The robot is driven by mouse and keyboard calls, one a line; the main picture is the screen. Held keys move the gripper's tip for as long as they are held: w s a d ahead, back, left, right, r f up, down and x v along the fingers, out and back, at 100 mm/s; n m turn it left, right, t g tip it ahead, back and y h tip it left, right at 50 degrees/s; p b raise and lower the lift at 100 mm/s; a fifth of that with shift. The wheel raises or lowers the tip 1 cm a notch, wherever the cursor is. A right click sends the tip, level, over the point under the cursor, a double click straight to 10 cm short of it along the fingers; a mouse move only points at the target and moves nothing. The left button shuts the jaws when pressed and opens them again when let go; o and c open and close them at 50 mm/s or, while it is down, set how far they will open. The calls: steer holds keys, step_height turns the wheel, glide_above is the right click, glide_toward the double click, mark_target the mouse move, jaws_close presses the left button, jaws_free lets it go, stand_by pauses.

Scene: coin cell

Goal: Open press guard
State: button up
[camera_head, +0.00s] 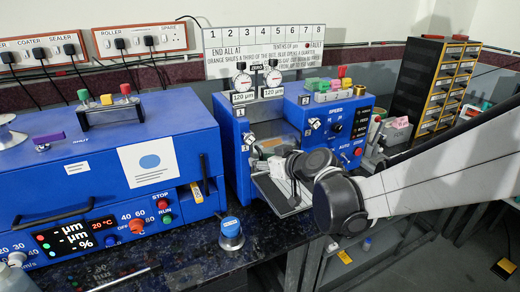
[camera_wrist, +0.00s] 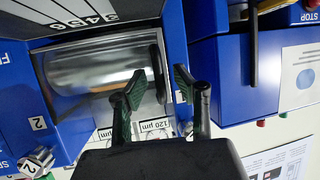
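The press is the blue machine (camera_head: 233,150) in the middle of the head view, with two dial gauges marked 120 µm. In the wrist view, its guard (camera_wrist: 75,72) is a clear panel in front of a shiny metal roller (camera_wrist: 100,72). A dark upright bar (camera_wrist: 159,72), which looks like the guard's handle, stands at the panel's right side. My gripper (camera_wrist: 150,88) is open, with its two dark fingers apart and the bar appearing between their tips. I cannot tell whether either finger touches it. In the head view, my wrist hides much of the press front.
A blue coater box (camera_head: 100,170) with a dark handle stands left of the press. A blue-topped knob (camera_head: 231,229) sits on the dark bench. A black and yellow drawer cabinet (camera_head: 436,85) stands at the back right. A silver sloping tray (camera_head: 277,195) lies below the press front.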

steer(key=shift+w, duration=0.1)
jaws_close()
stand_by(0.5)
